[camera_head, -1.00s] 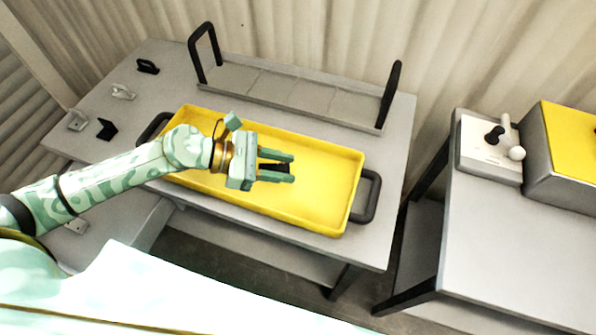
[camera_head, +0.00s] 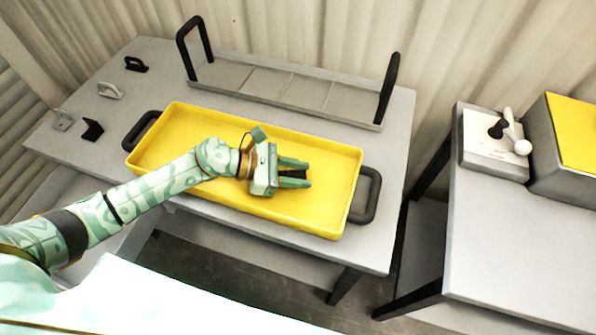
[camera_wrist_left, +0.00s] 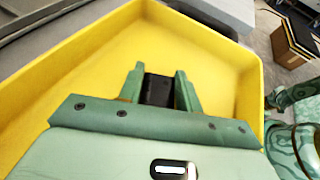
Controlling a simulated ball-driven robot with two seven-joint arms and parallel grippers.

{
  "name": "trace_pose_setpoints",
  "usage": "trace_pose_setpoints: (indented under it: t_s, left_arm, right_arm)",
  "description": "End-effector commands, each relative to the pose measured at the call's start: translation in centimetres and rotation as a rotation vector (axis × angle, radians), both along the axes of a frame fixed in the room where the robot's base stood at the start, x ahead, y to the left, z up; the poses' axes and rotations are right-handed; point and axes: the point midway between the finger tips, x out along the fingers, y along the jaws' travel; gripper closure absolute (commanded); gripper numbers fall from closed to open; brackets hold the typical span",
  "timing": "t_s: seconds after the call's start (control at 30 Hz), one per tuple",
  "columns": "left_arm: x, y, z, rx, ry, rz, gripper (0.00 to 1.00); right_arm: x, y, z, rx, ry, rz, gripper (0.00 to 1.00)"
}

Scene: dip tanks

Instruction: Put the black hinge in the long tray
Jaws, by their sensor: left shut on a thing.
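My left gripper (camera_head: 302,178) is shut on a small black piece, the black hinge (camera_wrist_left: 158,90), which sits between its two green fingers. The fingers mostly cover the hinge, and its full shape is hidden. The gripper is over the long yellow tray (camera_head: 190,112), right of its middle, with the tray's floor below. The tray has raised walls and a black handle at each end. In the left wrist view its yellow walls surround the fingers. I cannot tell whether the hinge touches the tray's floor. My right gripper is not in view.
A grey compartmented rack (camera_head: 381,127) with tall black handles stands behind the tray. Small black (camera_head: 136,64) and pale (camera_head: 110,90) pieces lie on the table's left side, with another black piece (camera_head: 92,130) nearer. A lever panel (camera_head: 480,150) is on a separate table at right.

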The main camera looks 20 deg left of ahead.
Motion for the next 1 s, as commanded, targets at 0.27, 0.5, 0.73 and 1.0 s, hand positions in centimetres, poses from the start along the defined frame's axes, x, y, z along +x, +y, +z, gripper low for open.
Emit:
trace_pose_setpoints:
  t_s: [0.27, 0.5, 0.73, 1.0]
  left_arm:
    - [0.0, 0.0, -0.2, 0.0, 0.0, 0.0, 0.44]
    - [-0.1, 0.2, 0.4, 0.001, -0.001, 0.001, 0.44]
    - [-1.6, 4.4, 1.9, 0.006, 0.001, 0.001, 0.44]
    - [-3.5, 9.1, 4.1, 0.002, 0.002, 0.0, 0.44]
  right_arm:
    - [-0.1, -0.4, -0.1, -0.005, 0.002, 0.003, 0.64]
    - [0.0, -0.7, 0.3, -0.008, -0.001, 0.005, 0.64]
    - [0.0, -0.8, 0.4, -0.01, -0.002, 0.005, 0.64]
    - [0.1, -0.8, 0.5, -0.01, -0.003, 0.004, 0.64]
